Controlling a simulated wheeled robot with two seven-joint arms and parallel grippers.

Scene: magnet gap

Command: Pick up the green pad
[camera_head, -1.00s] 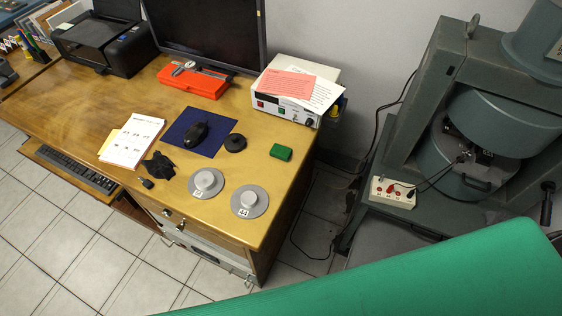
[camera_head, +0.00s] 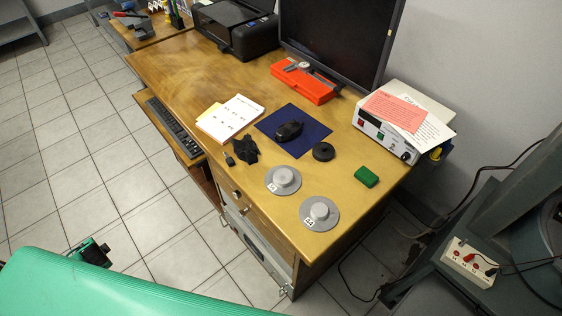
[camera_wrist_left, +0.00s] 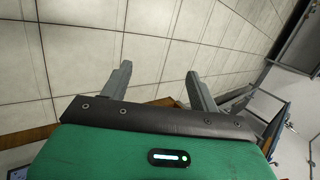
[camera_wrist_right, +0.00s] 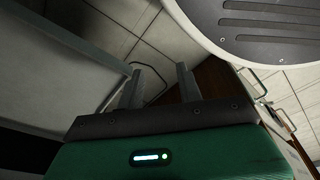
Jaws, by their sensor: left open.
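The green pad (camera_head: 366,177) is a small dark green block lying on the wooden desk near its right edge, in the head view. My left gripper (camera_wrist_left: 158,77) is open and empty, with tile floor beyond its fingers in the left wrist view. My right gripper (camera_wrist_right: 160,75) has its fingers apart with nothing between them in the right wrist view. Neither wrist view shows the pad, and neither gripper is near it in the head view.
Close to the pad on the desk (camera_head: 180,85) are a black ring (camera_head: 323,151), two grey discs with knobs (camera_head: 283,180) (camera_head: 320,213), a mouse (camera_head: 289,130) on a blue mat (camera_head: 318,133), and a white power supply (camera_head: 376,130) with papers. Grey machinery (camera_head: 500,215) stands at right.

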